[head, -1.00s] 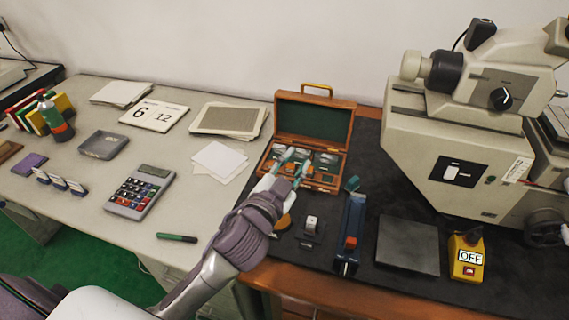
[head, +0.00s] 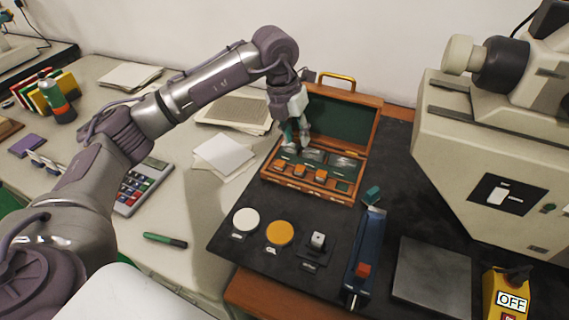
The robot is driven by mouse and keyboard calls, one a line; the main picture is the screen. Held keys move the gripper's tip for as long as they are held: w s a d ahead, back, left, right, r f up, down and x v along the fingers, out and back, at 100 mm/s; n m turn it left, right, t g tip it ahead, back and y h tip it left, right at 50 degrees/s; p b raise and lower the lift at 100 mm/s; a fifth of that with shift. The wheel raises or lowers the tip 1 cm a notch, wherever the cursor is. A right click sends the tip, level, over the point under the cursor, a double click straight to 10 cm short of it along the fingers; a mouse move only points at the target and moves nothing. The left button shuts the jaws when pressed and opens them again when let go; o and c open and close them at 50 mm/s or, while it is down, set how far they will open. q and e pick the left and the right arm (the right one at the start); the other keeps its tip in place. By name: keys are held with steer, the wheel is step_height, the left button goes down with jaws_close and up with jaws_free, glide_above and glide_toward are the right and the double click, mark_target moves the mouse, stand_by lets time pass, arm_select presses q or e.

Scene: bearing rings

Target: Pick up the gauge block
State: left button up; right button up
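A small light metal block (head: 317,239), which looks like the gauge block, sits on a dark labelled base on the black mat. An open wooden case (head: 270,176) with a green-lined lid stands behind it; several orange pieces and clear or silvery pieces lie inside, too small to identify. My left gripper (head: 298,144) points down over the left part of the case, in front of its lid. Its teal fingers look apart, and I see nothing clearly held between them. Whether the tips touch anything in the case cannot be told. My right gripper is out of view.
A white disc (head: 246,219) and an orange disc (head: 279,232) lie left of the block. A blue tool (head: 367,244) and a grey plate (head: 432,271) lie to its right. A large beige machine (head: 485,140) stands at the right. The front mat strip is mostly clear.

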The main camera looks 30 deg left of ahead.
arm_select(q)
steer(key=a+r+n+y, duration=0.1)
steer(key=a+y, duration=0.1)
steer(key=a, duration=0.3)
steer(key=p, duration=0.1)
glide_above(280, 163)
steer(key=f, duration=0.8)
steer(key=shift+s+d, duration=0.1)
steer(key=shift+s, duration=0.1)
step_height(280, 163, down, 4)
steer(key=shift+p, duration=0.9)
steer(key=shift+w+f, duration=0.15)
steer(key=shift+f, duration=0.5)
jaws_close()
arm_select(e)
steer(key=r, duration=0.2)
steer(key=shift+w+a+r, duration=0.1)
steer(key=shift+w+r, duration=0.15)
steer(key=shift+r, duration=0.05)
